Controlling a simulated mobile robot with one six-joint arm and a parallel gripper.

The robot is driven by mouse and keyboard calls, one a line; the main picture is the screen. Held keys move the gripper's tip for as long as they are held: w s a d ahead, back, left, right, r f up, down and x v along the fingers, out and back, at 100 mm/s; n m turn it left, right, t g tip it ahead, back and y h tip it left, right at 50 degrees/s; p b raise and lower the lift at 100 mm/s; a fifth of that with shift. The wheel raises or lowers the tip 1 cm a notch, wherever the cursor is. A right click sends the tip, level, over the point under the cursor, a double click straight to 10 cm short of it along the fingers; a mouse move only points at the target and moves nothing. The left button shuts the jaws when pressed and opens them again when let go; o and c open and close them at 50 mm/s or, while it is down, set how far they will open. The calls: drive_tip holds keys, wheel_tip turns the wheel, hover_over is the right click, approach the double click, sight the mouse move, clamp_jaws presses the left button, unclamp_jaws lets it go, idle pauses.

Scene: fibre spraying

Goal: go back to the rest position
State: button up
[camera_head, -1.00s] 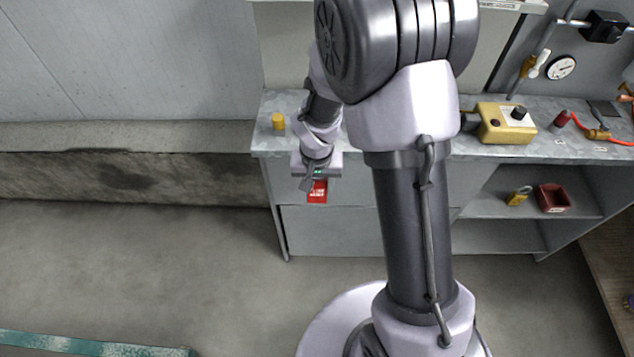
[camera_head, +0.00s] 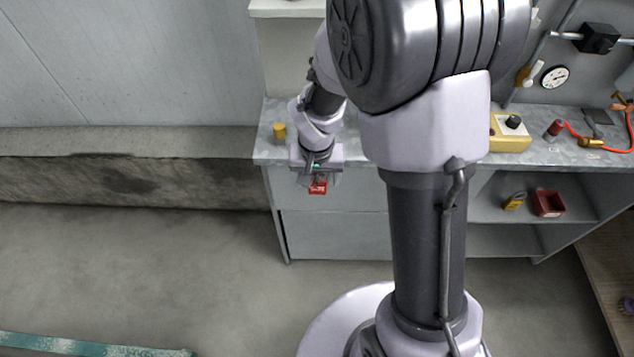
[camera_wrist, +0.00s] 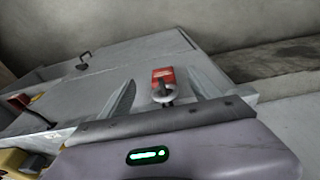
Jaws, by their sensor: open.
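My gripper (camera_head: 317,182) is at the front of the grey bench, by its left end. Its two fingers stand apart in the wrist view (camera_wrist: 164,88). A red tag (camera_head: 318,188) shows just below the gripper in the head view, partly covered. In the wrist view the red tag (camera_wrist: 163,76) and a small grey ring-like part (camera_wrist: 163,94) lie between the spread fingers in the picture. I cannot tell whether a finger touches them.
The bench top (camera_head: 372,158) carries a yellow cylinder (camera_head: 279,131) and a yellow box (camera_head: 510,140). A yellow padlock (camera_head: 515,201) and a red bin (camera_head: 548,203) sit on the shelf below. The floor at left (camera_head: 130,270) is mostly clear, with a teal strip (camera_head: 90,346).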

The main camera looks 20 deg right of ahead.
wheel_tip(320, 180, up, 11)
drive_tip(key=s+p, duration=0.1)
drive_tip(key=p, duration=0.2)
drive_tip(key=shift+s+a+f, duration=0.2)
drive_tip(key=shift+s+a, duration=0.05)
drive_tip(key=s+a+r+t+y+b, duration=0.1)
drive_tip(key=s+a+r+t+y, duration=0.1)
drive_tip(key=s+r, duration=1.2)
drive_tip(key=s+a+t, duration=0.1)
drive_tip(key=s+t, duration=0.1)
drive_tip(key=shift+s+r+m+y, duration=0.15)
drive_tip(key=shift+s+m+y, duration=0.15)
drive_tip(key=shift+s+m, duration=0.1)
drive_tip(key=shift+w, duration=0.1)
